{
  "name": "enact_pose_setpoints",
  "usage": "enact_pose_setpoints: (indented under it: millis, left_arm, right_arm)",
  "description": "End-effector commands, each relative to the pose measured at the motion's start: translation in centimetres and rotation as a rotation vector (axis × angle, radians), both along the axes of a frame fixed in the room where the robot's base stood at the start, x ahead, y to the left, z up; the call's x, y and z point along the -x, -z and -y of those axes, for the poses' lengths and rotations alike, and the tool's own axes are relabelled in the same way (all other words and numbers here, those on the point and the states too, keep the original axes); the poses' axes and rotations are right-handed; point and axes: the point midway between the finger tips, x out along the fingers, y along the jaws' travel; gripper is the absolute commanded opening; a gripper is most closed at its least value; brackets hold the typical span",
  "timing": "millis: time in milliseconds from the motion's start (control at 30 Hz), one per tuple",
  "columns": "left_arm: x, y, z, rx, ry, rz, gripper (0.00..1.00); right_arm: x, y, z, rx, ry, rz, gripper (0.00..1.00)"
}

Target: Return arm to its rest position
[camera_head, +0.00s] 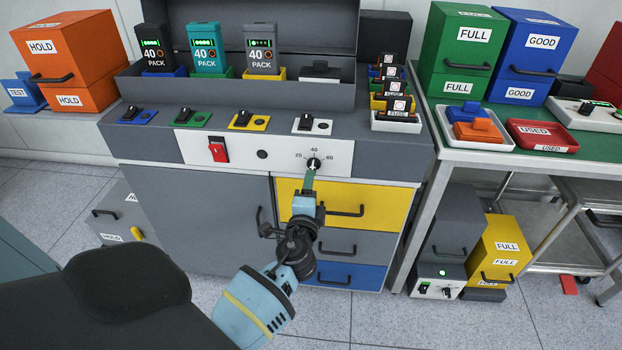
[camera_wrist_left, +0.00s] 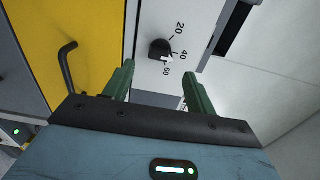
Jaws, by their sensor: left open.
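My left gripper (camera_head: 309,172) is in front of the console's white panel (camera_head: 265,152), just below a small black dial (camera_head: 314,163). In the left wrist view the green fingers of my left gripper (camera_wrist_left: 157,70) are spread apart with nothing between their tips. The dial (camera_wrist_left: 160,48) sits beyond them, with a white pointer and printed numbers including 40 and 60. I cannot tell its exact setting. My left arm (camera_head: 262,300) reaches up from the bottom of the head view. My right gripper is not in view.
A yellow drawer (camera_head: 290,200) with a protruding handle is close below the gripper. A red switch (camera_head: 217,150) is left on the panel. Battery packs (camera_head: 207,48) stand on the console above. A green-topped bench (camera_head: 480,135) is at right. Floor (camera_head: 450,325) is open in front.

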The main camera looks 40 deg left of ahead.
Motion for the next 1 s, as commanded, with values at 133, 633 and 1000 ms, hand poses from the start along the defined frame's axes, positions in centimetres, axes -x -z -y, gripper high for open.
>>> enact_pose_setpoints:
  millis: [133,633,1000]
  left_arm:
    - [1.1,0.0,0.6,0.000,-0.001,0.000,0.56]
    - [1.3,0.0,0.8,0.000,-0.001,0.000,0.56]
    - [6.3,6.5,2.4,0.185,0.052,-0.085,0.56]
  right_arm:
    - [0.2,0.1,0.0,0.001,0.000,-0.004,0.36]
    - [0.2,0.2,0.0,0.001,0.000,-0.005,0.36]
    - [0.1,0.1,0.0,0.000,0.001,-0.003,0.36]
